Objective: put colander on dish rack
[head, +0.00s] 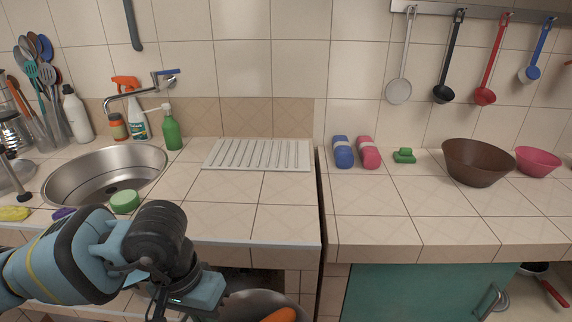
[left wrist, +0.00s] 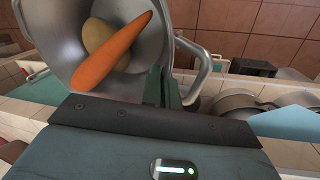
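The colander (head: 246,299) is a grey metal vessel low in front of the counter, partly hidden by my left arm. In the left wrist view the colander (left wrist: 140,72) fills the upper left, with a loop handle (left wrist: 206,68) on its side. A carrot (left wrist: 112,50) and a brownish round item (left wrist: 98,36) are inside it. My left gripper (left wrist: 163,88) has its fingers close together at the colander's wall beside the handle, apparently gripping it; the contact is partly hidden. The dish rack (head: 258,154) is a white ribbed board, empty, flat on the counter. My right gripper is out of view.
A sink (head: 106,178) lies left of the rack, with a green bottle (head: 171,130) between. A green sponge (head: 125,201) is near the front edge. Blue (head: 343,152) and pink (head: 369,152) items and a brown bowl (head: 478,162) stand right. Tiles before the rack are clear.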

